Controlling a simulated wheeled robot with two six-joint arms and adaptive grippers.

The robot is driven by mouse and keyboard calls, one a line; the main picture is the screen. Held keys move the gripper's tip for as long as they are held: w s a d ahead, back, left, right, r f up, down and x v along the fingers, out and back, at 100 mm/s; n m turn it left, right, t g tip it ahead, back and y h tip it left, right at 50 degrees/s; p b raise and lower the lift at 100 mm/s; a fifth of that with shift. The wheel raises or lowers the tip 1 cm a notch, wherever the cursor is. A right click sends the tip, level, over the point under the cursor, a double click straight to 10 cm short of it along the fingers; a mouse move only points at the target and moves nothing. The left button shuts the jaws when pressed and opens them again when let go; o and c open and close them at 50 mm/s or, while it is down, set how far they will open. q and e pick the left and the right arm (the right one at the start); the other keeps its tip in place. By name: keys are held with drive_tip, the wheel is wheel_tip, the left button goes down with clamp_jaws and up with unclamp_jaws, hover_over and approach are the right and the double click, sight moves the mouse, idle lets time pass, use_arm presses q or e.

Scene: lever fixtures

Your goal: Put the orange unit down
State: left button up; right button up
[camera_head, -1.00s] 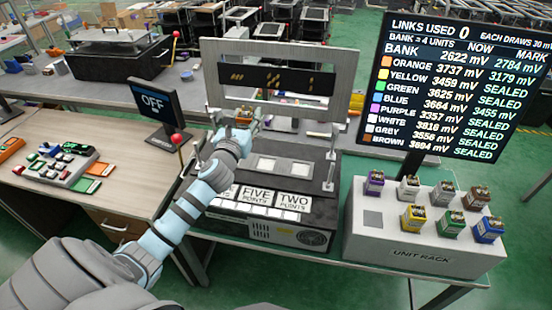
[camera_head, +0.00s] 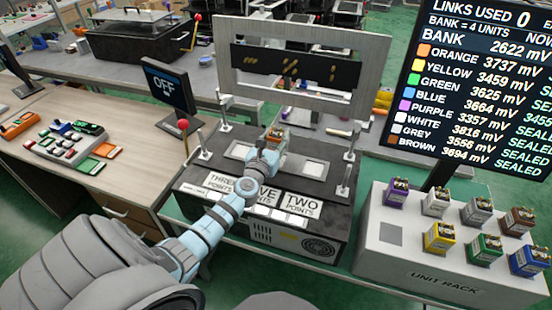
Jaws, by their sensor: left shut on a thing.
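My left gripper (camera_head: 275,146) is shut on the orange unit (camera_head: 279,134), a small block with an orange side and a metallic top. My right gripper is not in view.
A pale upright frame (camera_head: 224,70) stands behind the unit. A red-knobbed lever (camera_head: 184,126) and the OFF screen (camera_head: 166,86) stand to the left. Several other coloured units sit on the rack, below the readings screen (camera_head: 480,90).

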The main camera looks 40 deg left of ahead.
sight(276, 146)
use_arm(q)
drive_tip(key=f+b, duration=0.1)
drive_tip(key=f, duration=0.1)
drive_tip(key=f+b, duration=0.2)
drive_tip(key=f, duration=0.1)
drive_tip(key=shift+w+a+b, duration=0.1)
drive_tip(key=shift+w+b, duration=0.1)
drive_tip(key=shift+b, duration=0.1)
drive_tip(key=shift+s+r, duration=0.25)
drive_tip(key=shift+r, duration=0.2)
drive_tip(key=shift+f, duration=0.2)
drive_tip(key=o, duration=1.2)
drive_tip(key=shift+w, duration=0.1)
drive_tip(key=shift+o, duration=0.3)
drive_tip(key=shift+r+p, duration=0.35)
drive_tip(key=shift+p, duration=0.1)
drive_tip(key=p+v, duration=0.1)
drive_tip(key=v, duration=1.1)
drive_tip(key=shift+f, duration=0.15)
